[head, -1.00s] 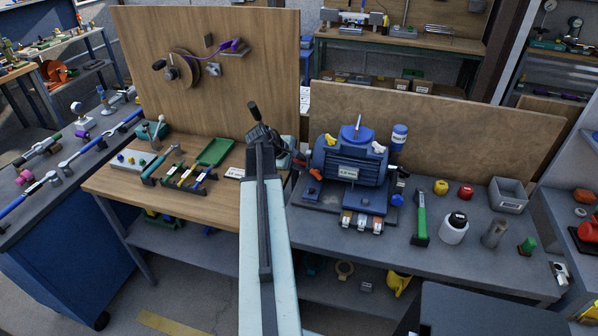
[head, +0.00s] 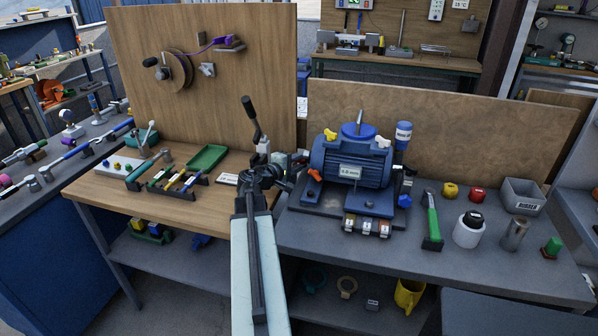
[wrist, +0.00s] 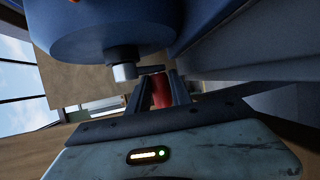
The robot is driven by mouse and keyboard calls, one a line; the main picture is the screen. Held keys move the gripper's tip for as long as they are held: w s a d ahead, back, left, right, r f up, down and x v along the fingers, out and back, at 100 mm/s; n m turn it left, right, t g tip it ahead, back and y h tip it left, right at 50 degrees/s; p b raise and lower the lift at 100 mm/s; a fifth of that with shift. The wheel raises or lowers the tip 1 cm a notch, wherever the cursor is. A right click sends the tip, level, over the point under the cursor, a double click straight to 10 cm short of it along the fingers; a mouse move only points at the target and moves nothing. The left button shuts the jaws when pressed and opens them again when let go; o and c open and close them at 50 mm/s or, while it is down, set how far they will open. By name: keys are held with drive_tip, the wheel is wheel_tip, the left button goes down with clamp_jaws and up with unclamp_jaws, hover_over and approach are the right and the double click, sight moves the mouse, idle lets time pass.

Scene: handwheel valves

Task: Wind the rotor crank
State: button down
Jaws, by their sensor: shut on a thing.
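In the wrist view, a short dark crank arm (wrist: 151,70) runs from a silver shaft end (wrist: 123,72) below the round blue motor body (wrist: 115,30). A red handle (wrist: 161,92) sits between the two fingers of my gripper (wrist: 158,88), which is shut on it. In the head view, the blue motor (head: 352,160) stands on the right bench. My gripper (head: 279,172) is at the motor's left end. The crank and its handle are mostly hidden there behind my gripper and arm.
A black upright handle (head: 251,118) shows above my wrist; I cannot tell what it belongs to. A wooden panel (head: 240,60) stands at the left back. The left bench holds a green tray (head: 207,158).

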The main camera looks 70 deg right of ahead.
drive_tip(key=shift+s+d, duration=0.1)
drive_tip(key=shift+s, duration=0.15)
idle(0.3)
drive_tip(key=c, duration=1.2)
unclamp_jaws()
drive_tip(key=shift+r, duration=0.1)
drive_tip(key=shift+w+a, duration=0.1)
drive_tip(key=shift+a, duration=0.15)
drive_tip(key=v, duration=0.7)
drive_tip(key=shift+a+p, duration=0.2)
drive_tip(key=shift+p, duration=0.1)
